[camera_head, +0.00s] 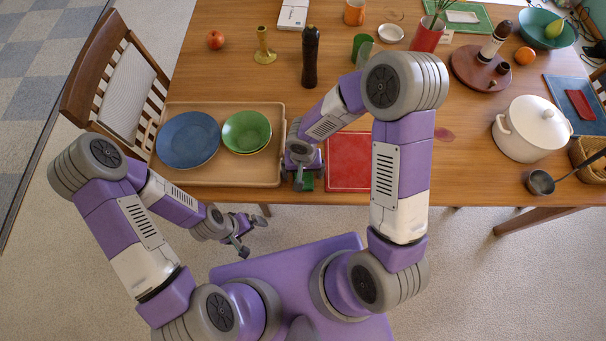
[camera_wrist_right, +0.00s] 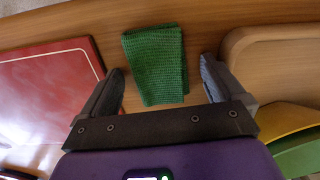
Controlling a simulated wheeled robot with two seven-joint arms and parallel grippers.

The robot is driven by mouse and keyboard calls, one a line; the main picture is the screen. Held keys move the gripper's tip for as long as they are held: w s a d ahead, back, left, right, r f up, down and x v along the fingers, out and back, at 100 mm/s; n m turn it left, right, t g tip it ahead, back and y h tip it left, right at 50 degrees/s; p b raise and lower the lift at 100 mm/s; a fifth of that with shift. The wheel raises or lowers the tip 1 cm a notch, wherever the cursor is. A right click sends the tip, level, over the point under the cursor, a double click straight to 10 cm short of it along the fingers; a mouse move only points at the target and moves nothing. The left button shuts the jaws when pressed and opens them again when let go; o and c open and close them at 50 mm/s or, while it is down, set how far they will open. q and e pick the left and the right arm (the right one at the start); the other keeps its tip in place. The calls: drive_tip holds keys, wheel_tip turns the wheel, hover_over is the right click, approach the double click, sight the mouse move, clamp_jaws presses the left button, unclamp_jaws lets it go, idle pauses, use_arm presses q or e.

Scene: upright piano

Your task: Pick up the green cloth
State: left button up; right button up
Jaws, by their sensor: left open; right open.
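The green cloth (camera_wrist_right: 155,64) lies folded on the wooden table, between the fingers of my right gripper (camera_wrist_right: 160,85) in the right wrist view. The gripper is open, and I see no finger touching the cloth. In the head view only a small part of the cloth (camera_head: 308,182) shows beneath my right gripper (camera_head: 303,184), at the table's front edge. My left gripper (camera_head: 244,235) is open and empty, in front of the table and below the wooden tray.
The wooden tray (camera_head: 275,115) with a blue plate (camera_head: 188,140) and green bowl (camera_head: 246,131) is left of the cloth. A red board (camera_head: 347,170) lies to its right. A dark pepper mill (camera_head: 310,57) stands further back. A white pot (camera_head: 531,128) is at the right.

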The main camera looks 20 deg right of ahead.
drive_tip(key=shift+c, duration=0.2)
drive_tip(key=c, duration=1.1)
drive_tip(key=shift+r, duration=0.15)
wheel_tip(320, 180, up, 10)
drive_tip(key=p, duration=0.3)
